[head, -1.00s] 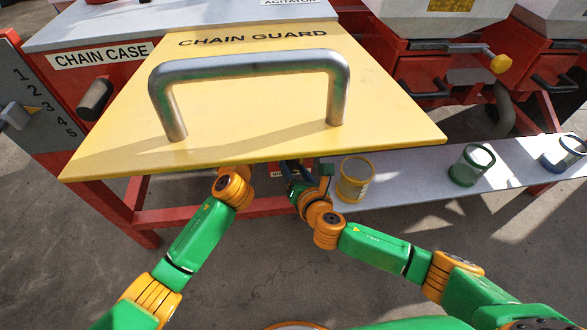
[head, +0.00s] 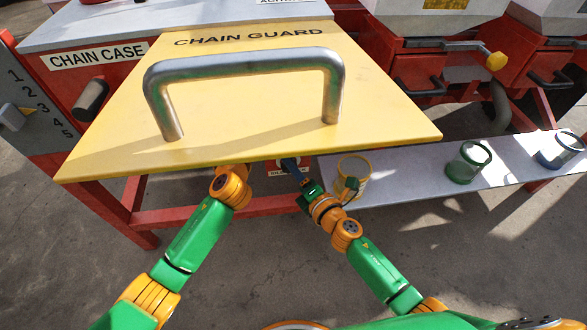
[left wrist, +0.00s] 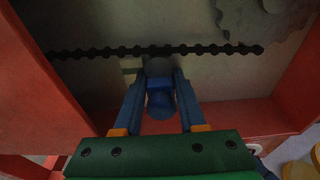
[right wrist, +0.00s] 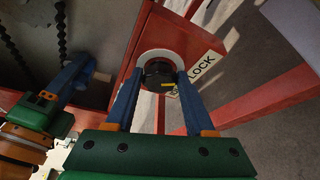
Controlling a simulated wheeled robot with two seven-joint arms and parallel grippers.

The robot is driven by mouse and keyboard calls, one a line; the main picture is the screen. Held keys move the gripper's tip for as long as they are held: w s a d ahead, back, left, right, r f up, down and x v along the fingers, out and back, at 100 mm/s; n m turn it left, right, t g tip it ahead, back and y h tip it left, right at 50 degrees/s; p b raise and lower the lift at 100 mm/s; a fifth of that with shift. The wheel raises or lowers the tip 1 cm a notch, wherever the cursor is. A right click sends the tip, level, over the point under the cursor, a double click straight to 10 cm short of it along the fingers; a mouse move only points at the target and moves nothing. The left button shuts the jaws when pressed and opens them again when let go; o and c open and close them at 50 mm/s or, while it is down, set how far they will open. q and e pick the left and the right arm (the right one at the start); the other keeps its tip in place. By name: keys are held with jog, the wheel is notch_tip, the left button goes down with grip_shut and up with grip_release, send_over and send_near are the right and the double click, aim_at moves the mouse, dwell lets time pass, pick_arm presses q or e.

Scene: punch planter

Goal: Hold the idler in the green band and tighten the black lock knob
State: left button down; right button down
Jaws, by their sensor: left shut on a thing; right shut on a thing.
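In the left wrist view my left gripper (left wrist: 159,78) is shut on the blue idler handle (left wrist: 160,103). A grey round idler (left wrist: 158,66) sits at its far end, against the black chain (left wrist: 110,52).
The raised yellow chain guard (head: 250,140) with its metal handle overhangs both grippers. A grey shelf (head: 420,180) at right bears yellow (head: 354,180), green (head: 467,163) and blue (head: 560,150) cups. Red frame walls (left wrist: 55,75) flank the chain space.

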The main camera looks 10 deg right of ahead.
dwell(0.6)
jog(key=shift+c, duration=1.3)
grip_release()
jog(key=v, duration=1.2)
jog(key=shift+d, duration=0.15)
jog(key=shift+s, duration=0.1)
jog(key=v, duration=1.1)
jog(key=shift+s+d, duration=0.25)
jog(key=shift+s, duration=0.1)
